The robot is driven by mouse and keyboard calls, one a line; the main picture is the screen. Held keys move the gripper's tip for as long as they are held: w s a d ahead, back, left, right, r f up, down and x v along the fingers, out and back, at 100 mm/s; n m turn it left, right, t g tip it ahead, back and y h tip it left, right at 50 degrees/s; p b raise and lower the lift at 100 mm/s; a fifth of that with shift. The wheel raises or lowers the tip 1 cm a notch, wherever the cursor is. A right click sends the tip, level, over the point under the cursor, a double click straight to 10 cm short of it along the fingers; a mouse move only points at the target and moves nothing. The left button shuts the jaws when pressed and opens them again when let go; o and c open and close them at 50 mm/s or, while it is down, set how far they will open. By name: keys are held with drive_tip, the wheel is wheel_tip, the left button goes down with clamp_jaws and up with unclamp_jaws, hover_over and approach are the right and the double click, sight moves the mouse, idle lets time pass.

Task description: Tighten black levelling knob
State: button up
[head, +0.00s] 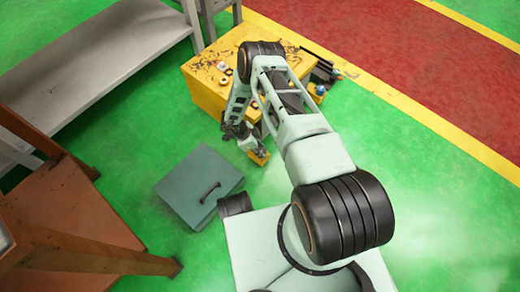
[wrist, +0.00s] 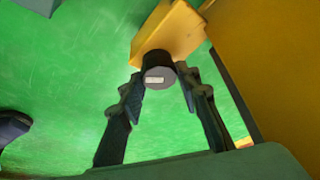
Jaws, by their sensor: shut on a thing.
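The black levelling knob (wrist: 158,76) shows in the wrist view as a short dark cylinder with a pale mark on its end face. It sits against a yellow block (wrist: 170,32), which also shows in the head view (head: 259,157) beside the yellow bench. My gripper (wrist: 160,92) has one finger on each side of the knob and is shut on it. In the head view my gripper is small at the end of my arm, close to the yellow block, and the knob cannot be made out there.
A yellow bench (head: 203,90) with loose small parts on top stands right by my gripper. A grey-green case (head: 190,190) with a handle lies on the green floor. A grey table (head: 90,60) and an orange-brown frame (head: 75,215) stand at left. Open floor lies to the right.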

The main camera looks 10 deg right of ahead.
drive_tip(key=shift+d+r, duration=0.1)
drive_tip(key=shift+d, duration=0.1)
drive_tip(key=o, duration=1.2)
drive_tip(key=shift+a, duration=0.1)
drive_tip(key=shift+c, duration=0.2)
drive_tip(key=v, duration=1.2)
drive_tip(key=shift+s, duration=0.1)
